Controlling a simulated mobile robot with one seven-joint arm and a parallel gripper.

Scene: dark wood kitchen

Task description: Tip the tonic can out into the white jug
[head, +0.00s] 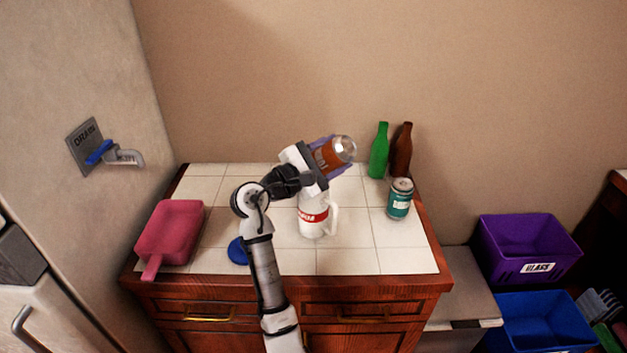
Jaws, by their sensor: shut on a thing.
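An orange-brown can (329,157) with a silver end is held tilted in the air, its silver end up and to the right. My gripper (334,160), with purple fingers, is shut on it. The white jug (312,226) with a red band stands upright on the tiled counter below my gripper, its handle to the right. My wrist covers the jug's top, so its mouth is hidden. A teal can (399,200) with a silver top stands upright on the counter to the right. The lettering on both cans is too small to read, so I cannot tell which is tonic.
A green bottle (379,152) and a brown bottle (401,153) stand at the back right. A pink tray (170,230) lies at the left, a blue disc (238,251) near the front. A purple bin (528,247) and a blue bin (541,322) are right of the counter.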

